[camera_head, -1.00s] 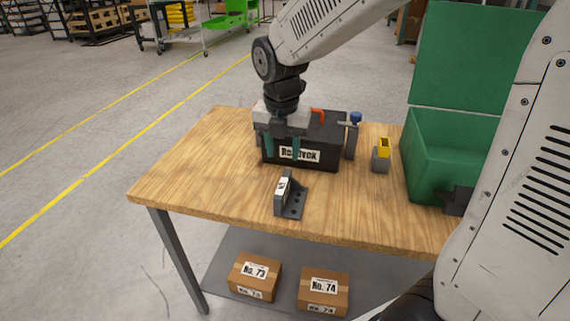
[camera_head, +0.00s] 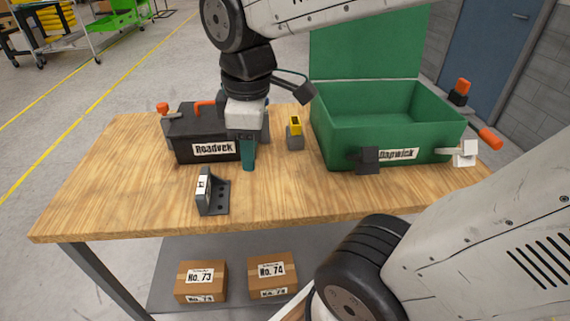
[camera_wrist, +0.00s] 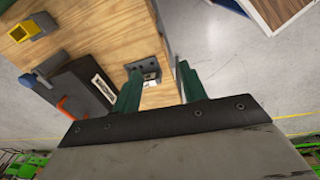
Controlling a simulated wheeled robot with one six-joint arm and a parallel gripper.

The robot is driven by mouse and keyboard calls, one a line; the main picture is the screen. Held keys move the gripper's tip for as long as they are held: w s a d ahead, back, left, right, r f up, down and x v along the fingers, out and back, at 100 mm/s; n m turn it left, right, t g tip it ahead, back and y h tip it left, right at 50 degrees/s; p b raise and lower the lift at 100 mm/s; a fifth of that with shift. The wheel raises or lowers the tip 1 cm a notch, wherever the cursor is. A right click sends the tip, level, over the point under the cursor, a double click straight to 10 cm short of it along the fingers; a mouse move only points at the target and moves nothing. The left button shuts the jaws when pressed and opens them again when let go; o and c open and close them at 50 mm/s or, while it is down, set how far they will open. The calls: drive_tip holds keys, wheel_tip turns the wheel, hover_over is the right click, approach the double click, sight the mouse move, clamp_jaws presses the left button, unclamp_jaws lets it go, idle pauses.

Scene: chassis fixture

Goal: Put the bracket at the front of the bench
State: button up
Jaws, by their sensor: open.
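The bracket (camera_head: 212,194) is a dark grey L-shaped piece with holes in its base and a white label on its upright plate. It stands on the wooden bench (camera_head: 120,190) near the front edge, in front of the black Roadvek box. My gripper (camera_head: 248,160) has teal fingers and hangs above the bench, behind and to the right of the bracket, overlapping the box's right end in the picture. In the wrist view my gripper (camera_wrist: 158,82) is open and empty, with the bracket (camera_wrist: 146,72) seen beyond and between its fingers, apart from them.
The black box (camera_head: 190,140) with orange parts stands behind the bracket. A yellow-and-grey block (camera_head: 295,132) is to its right. An open green crate (camera_head: 345,135) with its lid up fills the bench's right side. Cartons (camera_head: 200,278) lie on the lower shelf. The bench's front left is clear.

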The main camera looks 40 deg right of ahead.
drive_tip(key=s+d+m, duration=0.1)
drive_tip(key=s+m, duration=0.6)
drive_tip(key=m, duration=0.2)
drive_tip(key=shift+s+d+f+m, duration=0.15)
drive_tip(key=shift+s+f+m, duration=0.1)
drive_tip(key=shift+f+m, duration=0.1)
idle(0.5)
